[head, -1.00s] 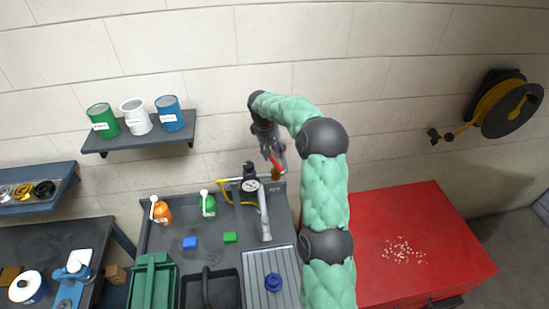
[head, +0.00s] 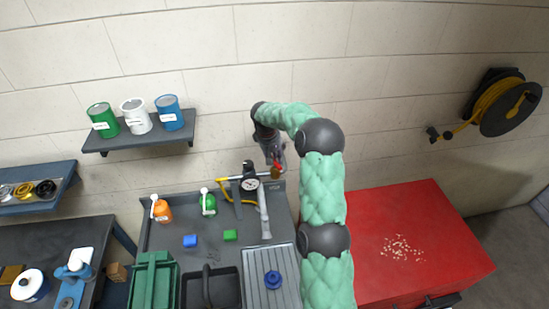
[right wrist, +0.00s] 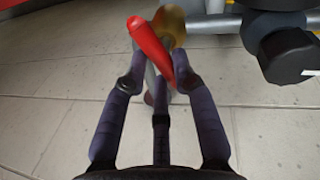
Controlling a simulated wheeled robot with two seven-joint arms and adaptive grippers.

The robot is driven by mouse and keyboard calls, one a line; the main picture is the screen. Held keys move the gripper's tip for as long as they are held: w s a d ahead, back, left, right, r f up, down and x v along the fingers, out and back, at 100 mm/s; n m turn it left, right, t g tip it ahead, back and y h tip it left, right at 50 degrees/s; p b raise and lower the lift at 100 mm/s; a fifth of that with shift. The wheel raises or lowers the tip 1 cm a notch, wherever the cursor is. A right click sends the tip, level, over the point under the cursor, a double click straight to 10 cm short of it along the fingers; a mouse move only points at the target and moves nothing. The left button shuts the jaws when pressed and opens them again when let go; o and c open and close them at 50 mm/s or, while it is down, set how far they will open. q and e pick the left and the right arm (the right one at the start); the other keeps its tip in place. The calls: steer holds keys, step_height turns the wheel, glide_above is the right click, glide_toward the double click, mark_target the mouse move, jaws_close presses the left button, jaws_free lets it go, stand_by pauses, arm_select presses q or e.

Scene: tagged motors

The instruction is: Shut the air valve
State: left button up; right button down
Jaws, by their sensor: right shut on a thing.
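The air valve has a brass body (right wrist: 170,24) on a grey pipe and a red lever handle (right wrist: 152,45). In the right wrist view the lever slants across, its lower end between my fingers. In the head view the brass body (head: 275,173) sits at the back edge of the bench, right of the gauge, with a little red showing above it. My right gripper (right wrist: 160,82) is shut on the red lever; it also shows in the head view (head: 274,160), just above the valve. My left gripper is not in view.
A round gauge (head: 250,185) with a black-topped unit and yellow hose stands just left of the valve. Green (head: 208,203) and orange (head: 161,210) bottles stand farther left. A red cabinet (head: 440,235) is at right.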

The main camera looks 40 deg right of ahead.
steer(key=shift+f+m+b, duration=0.15)
steer(key=shift+m+b, duration=0.7)
steer(key=shift+m, duration=0.05)
steer(key=shift+d+m+g+b, duration=0.1)
steer(key=shift+m+g+b, duration=0.35)
steer(key=shift+m, duration=0.95)
steer(key=shift+r, duration=0.2)
steer(key=c, duration=1)
jaws_free()
steer(key=v, duration=1.2)
steer(key=shift+d, duration=0.1)
